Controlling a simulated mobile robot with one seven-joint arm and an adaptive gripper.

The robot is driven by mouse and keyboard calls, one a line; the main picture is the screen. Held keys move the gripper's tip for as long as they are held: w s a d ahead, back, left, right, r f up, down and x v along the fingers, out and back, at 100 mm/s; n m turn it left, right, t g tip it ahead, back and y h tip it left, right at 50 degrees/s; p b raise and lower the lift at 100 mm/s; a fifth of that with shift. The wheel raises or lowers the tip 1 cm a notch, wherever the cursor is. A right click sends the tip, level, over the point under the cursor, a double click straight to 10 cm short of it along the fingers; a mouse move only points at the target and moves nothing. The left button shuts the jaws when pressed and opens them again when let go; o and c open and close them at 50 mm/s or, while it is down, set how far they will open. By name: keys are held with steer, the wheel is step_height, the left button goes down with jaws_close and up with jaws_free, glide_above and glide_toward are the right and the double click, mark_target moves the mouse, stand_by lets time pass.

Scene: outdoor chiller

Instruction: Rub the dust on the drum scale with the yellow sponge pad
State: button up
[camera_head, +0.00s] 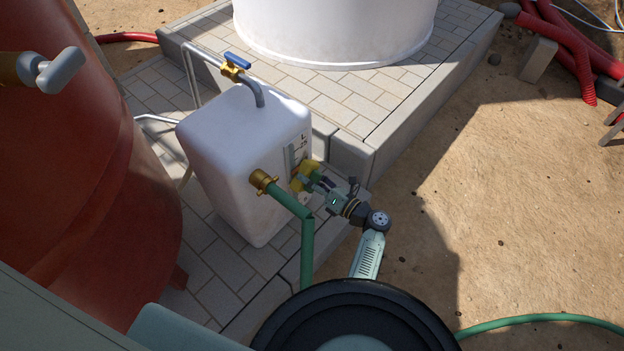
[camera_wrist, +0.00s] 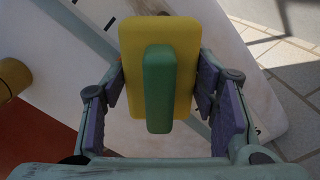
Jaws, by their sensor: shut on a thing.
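The yellow sponge pad (camera_wrist: 130,60) with its green grip block (camera_wrist: 159,90) is held between the purple fingers of my gripper (camera_wrist: 160,85). In the head view the sponge (camera_head: 298,183) is at the right face of the white drum (camera_head: 240,140), at or very near the surface; I cannot tell if it touches. The scale (camera_head: 292,154), a grey strip with dark marks, shows on that face just above the sponge. In the wrist view part of the strip (camera_wrist: 88,30) runs behind the sponge. The sponge hides the strip's middle. I cannot make out the dust clearly.
A brass fitting with a green hose (camera_head: 307,250) juts out left of my gripper. A blue-handled valve (camera_head: 237,62) tops the drum. A red tank (camera_head: 90,200) stands left, a white tank (camera_head: 335,30) behind on a paved plinth.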

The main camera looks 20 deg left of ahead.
mark_target(318, 169)
steer(key=shift+w+a, duration=0.15)
steer(key=shift+a, duration=0.25)
steer(key=shift+w+d+b, duration=0.15)
steer(key=shift+w+d, duration=0.1)
steer(key=shift+w, duration=0.35)
steer(key=shift+w+d+b, duration=0.15)
steer(key=shift+w+d, duration=0.1)
steer(key=shift+w, duration=0.35)
steer(key=shift+w+d+b, duration=0.15)
steer(key=shift+w+d, duration=0.1)
steer(key=shift+w, duration=0.35)
steer(key=shift+w+r, duration=0.1)
steer(key=shift+a+p, duration=0.1)
steer(key=shift+p, duration=0.3)
